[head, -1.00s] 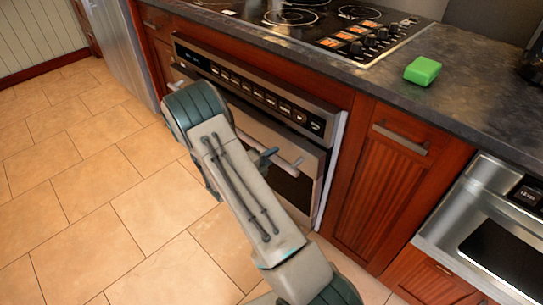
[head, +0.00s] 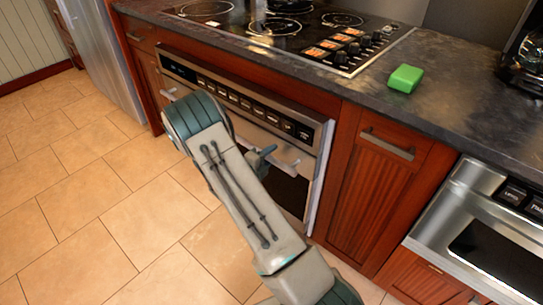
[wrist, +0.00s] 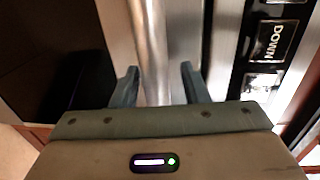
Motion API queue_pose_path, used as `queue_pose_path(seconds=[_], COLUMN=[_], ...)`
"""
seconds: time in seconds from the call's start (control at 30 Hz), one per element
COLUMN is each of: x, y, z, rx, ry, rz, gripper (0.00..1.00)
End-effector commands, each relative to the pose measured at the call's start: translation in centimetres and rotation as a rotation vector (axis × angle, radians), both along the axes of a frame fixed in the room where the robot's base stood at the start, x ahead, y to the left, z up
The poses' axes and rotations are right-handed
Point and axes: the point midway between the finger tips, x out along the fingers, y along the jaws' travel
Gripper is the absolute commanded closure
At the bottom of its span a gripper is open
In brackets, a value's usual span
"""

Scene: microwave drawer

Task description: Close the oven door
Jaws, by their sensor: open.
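The oven (head: 250,115) is built into the wooden cabinets below the cooktop. Its dark door (head: 287,190) is mostly behind my arm in the head view, and I cannot tell exactly how far it stands from the frame. In the wrist view the door's dark glass (wrist: 50,60) is at the left and the button panel (wrist: 265,50) at the right. The metal oven handle (wrist: 150,50) runs between the two fingers of my gripper (wrist: 158,78), which is open around it. In the head view only a finger of my gripper (head: 265,152) shows beside the handle (head: 290,168).
A green block (head: 405,78) lies on the dark countertop (head: 450,95) beside the cooktop (head: 290,30). A wooden cabinet (head: 375,190) stands right of the oven, then a steel microwave drawer (head: 480,220). The tiled floor (head: 80,200) at the left is clear.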

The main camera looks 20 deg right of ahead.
Motion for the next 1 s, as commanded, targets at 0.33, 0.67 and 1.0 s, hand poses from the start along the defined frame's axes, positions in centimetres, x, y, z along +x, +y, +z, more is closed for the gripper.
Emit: queue_pose_path(seconds=[0.33,0.67,1.0], x=[-2.3,-5.0,-5.7], y=[5.1,10.7,12.0], z=[0.7,1.4,1.5], rx=[0.002,0.0,-0.001], ry=[0.001,-0.001,-0.001], rz=[0.003,-0.004,-0.008], gripper=[0.59,0.59,0.59])
